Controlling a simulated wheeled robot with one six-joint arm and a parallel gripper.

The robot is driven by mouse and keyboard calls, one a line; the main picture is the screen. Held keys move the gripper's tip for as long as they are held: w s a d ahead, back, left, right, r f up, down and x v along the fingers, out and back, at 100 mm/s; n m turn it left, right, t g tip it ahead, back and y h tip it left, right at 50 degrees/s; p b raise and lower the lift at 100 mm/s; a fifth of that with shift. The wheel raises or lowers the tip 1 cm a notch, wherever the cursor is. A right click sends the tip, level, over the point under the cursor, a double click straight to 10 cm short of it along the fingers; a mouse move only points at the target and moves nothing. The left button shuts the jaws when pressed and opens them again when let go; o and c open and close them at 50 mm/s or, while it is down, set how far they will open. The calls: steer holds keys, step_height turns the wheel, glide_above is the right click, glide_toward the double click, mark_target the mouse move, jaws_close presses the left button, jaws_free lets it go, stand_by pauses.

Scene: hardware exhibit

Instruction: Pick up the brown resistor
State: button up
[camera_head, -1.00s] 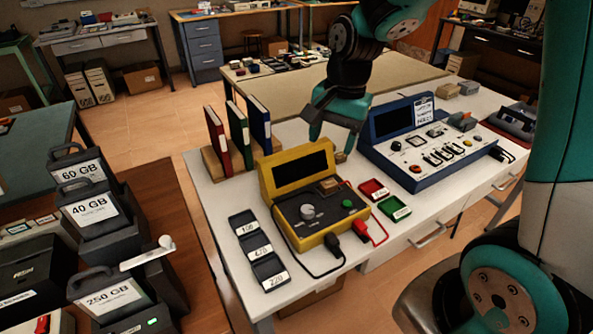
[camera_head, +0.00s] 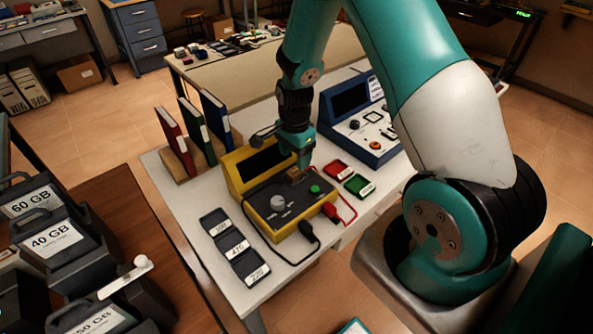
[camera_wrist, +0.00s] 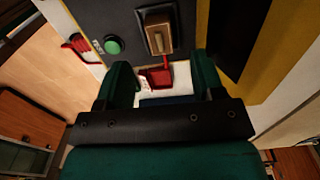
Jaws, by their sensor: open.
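A small brown block (camera_head: 294,175), which looks like the brown resistor, sits on the dark top panel of the yellow tester (camera_head: 233,180). In the wrist view the brown block (camera_wrist: 158,30) lies just beyond the fingertips, roughly in line with the gap between them. My gripper (camera_head: 303,163) is over the tester, close to the block. Its two green fingers (camera_wrist: 163,78) are apart with nothing between them. I cannot tell the exact height of the fingertips above the block.
The tester has a grey knob (camera_head: 278,203), a green button (camera_head: 314,189) and plugs with cables. Red (camera_head: 337,169) and green (camera_head: 359,186) trays lie to its right, labelled dark trays (camera_head: 233,247) to its left. Binders (camera_head: 190,135) stand behind. A blue console (camera_head: 352,122) is at back right.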

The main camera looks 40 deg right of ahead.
mark_target(295, 170)
steer(key=shift+f+p, duration=1)
steer(key=shift+f, duration=1.65)
steer(key=shift+c, duration=0.4)
steer(key=c, duration=0.9)
